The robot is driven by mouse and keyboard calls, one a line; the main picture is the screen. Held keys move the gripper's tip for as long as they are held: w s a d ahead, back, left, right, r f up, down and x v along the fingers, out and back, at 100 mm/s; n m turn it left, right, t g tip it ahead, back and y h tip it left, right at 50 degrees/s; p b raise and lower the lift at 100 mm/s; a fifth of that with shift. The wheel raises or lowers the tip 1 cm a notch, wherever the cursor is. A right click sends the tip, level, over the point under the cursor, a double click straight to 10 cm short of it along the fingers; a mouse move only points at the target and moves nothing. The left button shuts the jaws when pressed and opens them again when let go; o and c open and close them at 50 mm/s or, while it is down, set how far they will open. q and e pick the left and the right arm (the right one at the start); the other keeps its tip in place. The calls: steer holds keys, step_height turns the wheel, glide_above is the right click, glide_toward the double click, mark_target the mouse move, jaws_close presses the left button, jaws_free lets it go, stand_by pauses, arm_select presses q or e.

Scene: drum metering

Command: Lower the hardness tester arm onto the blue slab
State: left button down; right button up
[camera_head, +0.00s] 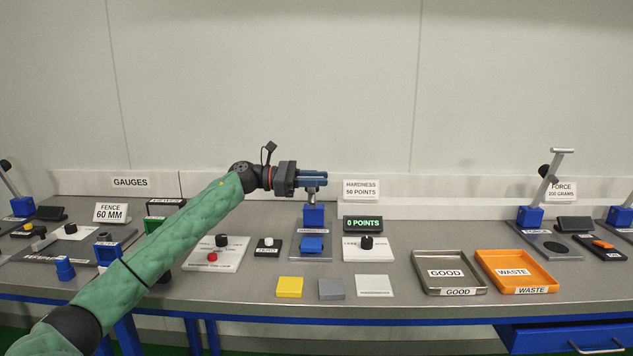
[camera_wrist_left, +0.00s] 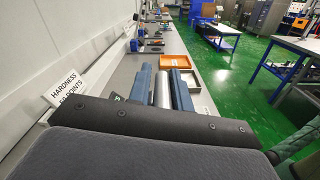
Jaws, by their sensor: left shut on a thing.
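The hardness tester (camera_head: 314,215) stands behind the middle of the bench, with a blue block at its back and a grey base plate. The blue slab (camera_head: 311,244) lies on that base plate, in front of the block. The tester arm is raised, and its top shows just under my gripper. My left gripper (camera_head: 318,178) is shut on the arm's silver handle (camera_wrist_left: 162,88), which shows between the two blue fingers in the left wrist view. The fingers hide most of the handle in the head view. My right gripper is not in view.
A green display (camera_head: 363,223) reads 0 POINTS. Yellow (camera_head: 289,287), grey (camera_head: 331,289) and white (camera_head: 375,286) slabs lie at the front. The GOOD tray (camera_head: 448,284) and orange WASTE tray (camera_head: 515,285) stand to the right. Knob panels flank the tester.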

arm_select(q)
steer(key=shift+s+f+m+b, duration=0.6)
steer(key=shift+s+f+b, duration=0.55)
steer(key=shift+b, duration=0.45)
steer(key=shift+w, duration=0.15)
steer(key=c, duration=1.4)
jaws_free()
steer(key=shift+f, duration=0.1)
steer(key=shift+a, duration=0.15)
steer(key=shift+a+b, duration=0.35)
steer(key=shift+a, duration=3.4)
